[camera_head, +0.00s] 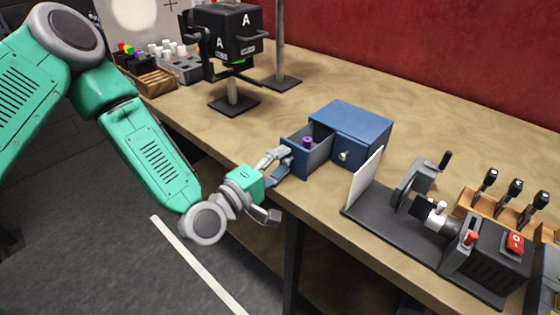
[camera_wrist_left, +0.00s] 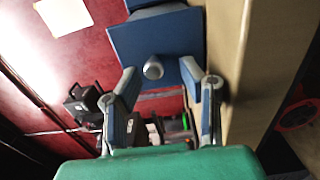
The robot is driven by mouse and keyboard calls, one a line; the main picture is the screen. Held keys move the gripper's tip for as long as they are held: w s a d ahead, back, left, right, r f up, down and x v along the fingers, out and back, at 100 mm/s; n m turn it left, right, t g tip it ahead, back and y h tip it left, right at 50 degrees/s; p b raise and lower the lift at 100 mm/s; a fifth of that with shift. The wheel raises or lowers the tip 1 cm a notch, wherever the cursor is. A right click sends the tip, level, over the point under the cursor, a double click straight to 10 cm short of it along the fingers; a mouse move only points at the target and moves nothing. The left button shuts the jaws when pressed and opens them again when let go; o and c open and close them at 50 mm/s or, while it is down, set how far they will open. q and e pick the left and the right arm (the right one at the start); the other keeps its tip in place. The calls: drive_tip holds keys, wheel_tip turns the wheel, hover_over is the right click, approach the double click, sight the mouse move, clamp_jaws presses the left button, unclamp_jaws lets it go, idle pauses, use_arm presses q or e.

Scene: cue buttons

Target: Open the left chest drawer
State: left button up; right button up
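The blue chest (camera_head: 362,124) stands on the workbench with two drawers side by side. Its left drawer (camera_head: 318,158) is pulled out, and a small purple object (camera_head: 308,142) shows inside it. The right drawer is shut, with a pale round knob (camera_head: 343,156). My left gripper (camera_head: 281,165) is at the front of the left drawer. In the left wrist view, its fingers (camera_wrist_left: 158,72) are spread apart, with the drawer's round knob (camera_wrist_left: 153,68) between and just beyond the tips, not visibly gripped. My right gripper is not in view.
A dark fixture with a white upright panel (camera_head: 363,178) stands right of the chest. Black stands (camera_head: 234,104) and a grey rack (camera_head: 180,68) are at the back left. The bench (camera_head: 225,142) has bare room left of the chest.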

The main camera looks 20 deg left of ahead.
use_arm(q)
drive_tip(key=shift+s, duration=0.35)
drive_tip(key=v, duration=1.1)
drive_tip(key=s+d+f+m+g+y, duration=0.1)
drive_tip(key=s+f+m+g, duration=0.4)
drive_tip(key=f, duration=0.4)
drive_tip(key=s+d+f+m+g, duration=0.2)
drive_tip(key=s+f+m+g, duration=0.3)
drive_tip(key=f, duration=0.4)
drive_tip(key=s+a+f+m+g+y, duration=0.4)
drive_tip(key=s+a+f+g+y, duration=0.1)
drive_tip(key=s, duration=0.4)
drive_tip(key=shift+a+m+g, duration=0.4)
drive_tip(key=shift+a+g, duration=0.3)
drive_tip(key=shift+a, duration=0.7)
